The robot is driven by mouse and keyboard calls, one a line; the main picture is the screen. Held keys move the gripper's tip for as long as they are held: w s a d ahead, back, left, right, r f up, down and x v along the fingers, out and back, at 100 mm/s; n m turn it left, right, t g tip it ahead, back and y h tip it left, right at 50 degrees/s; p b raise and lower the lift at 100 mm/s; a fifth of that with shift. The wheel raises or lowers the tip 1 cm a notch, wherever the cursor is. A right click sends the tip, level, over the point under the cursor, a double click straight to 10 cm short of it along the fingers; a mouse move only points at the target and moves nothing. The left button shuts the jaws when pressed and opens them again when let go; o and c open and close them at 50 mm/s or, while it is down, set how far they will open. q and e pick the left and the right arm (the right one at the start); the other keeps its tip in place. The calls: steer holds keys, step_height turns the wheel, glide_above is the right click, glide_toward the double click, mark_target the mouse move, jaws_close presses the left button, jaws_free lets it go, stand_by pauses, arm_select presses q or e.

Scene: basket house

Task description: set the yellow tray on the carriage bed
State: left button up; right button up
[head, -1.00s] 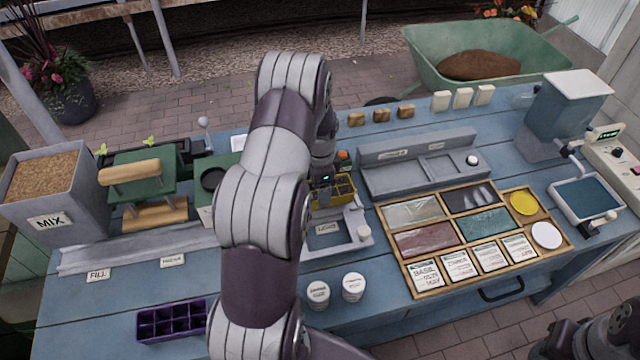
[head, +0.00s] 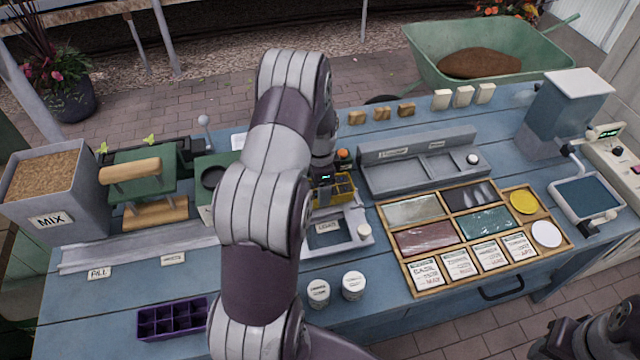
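The yellow tray (head: 346,197), with small dark compartments, shows just right of my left arm's wrist, at the back edge of a grey flat unit. This grey unit (head: 345,246) has a dark recessed bed with a label and a pale knob at its right; it looks like the carriage. My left gripper (head: 324,190) is at the tray's left part, pointing down. Its fingers are mostly hidden by the arm and tray, so its grip is unclear. Whether the tray touches the bed cannot be told. My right arm shows only at the bottom right corner; its fingertips are out of view.
A purple tray (head: 172,320) lies at the front left. Two white jars (head: 353,286) stand in front of the grey unit. A wooden sample case (head: 470,238) lies to the right, a grey two-well stand (head: 430,166) behind it. A MIX bin (head: 52,205) and green press (head: 140,178) stand left.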

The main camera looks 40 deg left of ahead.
arm_select(q)
steer(key=shift+f+b, duration=0.35)
steer(key=shift+f, duration=0.35)
stand_by(0.4)
steer(key=o, duration=1.2)
step_height(320, 180, up, 8)
steer(key=p, duration=0.6)
steer(key=shift+r, duration=0.1)
